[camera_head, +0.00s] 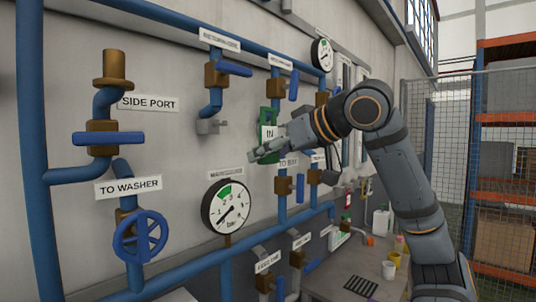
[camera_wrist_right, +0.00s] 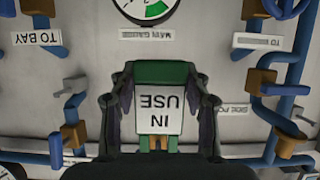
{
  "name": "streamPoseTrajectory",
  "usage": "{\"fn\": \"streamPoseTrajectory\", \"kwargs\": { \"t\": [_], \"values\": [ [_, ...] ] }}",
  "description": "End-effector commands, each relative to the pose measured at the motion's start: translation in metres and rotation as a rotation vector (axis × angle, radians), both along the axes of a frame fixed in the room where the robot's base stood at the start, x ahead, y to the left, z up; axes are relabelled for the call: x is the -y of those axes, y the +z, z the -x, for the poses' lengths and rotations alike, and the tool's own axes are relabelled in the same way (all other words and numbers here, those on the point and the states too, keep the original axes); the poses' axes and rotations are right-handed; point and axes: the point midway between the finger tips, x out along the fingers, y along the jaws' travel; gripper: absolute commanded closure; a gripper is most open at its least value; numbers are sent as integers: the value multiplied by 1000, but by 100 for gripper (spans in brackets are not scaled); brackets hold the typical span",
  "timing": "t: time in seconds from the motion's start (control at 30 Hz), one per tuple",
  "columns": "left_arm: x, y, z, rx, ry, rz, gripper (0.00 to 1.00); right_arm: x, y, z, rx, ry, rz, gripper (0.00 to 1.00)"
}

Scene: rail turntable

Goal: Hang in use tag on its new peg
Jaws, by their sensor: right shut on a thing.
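The in use tag is a green plate with a white label; its label (camera_wrist_right: 155,108) reads "IN USE" upside down in the right wrist view. In the head view the tag (camera_head: 274,117) is partly covered by my right gripper (camera_head: 258,153). My right gripper (camera_wrist_right: 160,92) is shut on the tag, with a finger along each side. The tag is in front of the grey wall, right of a small grey fitting (camera_head: 211,126) under a blue-handled valve. I cannot tell whether that fitting is a peg. My left gripper is out of view.
Blue pipes and brass valves with blue handles (camera_head: 95,138) stick out from the wall. A pressure gauge (camera_head: 229,206) sits below the gripper. A blue handwheel (camera_head: 140,236) is at lower left. A bench (camera_head: 335,278) with cups and bottles stands at lower right.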

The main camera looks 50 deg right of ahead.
Motion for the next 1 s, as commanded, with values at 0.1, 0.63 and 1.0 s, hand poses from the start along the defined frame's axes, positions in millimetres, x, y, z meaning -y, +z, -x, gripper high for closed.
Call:
{"fn": "streamPoseTrajectory", "kwargs": {
  "t": [0.1,0.63,1.0],
  "values": [
    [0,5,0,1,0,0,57,0,5,0,0,0,0,74],
    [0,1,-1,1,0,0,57,-2,6,17,1,-1,0,74],
    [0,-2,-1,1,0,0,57,-4,8,39,2,-1,1,74]
  ]
}}
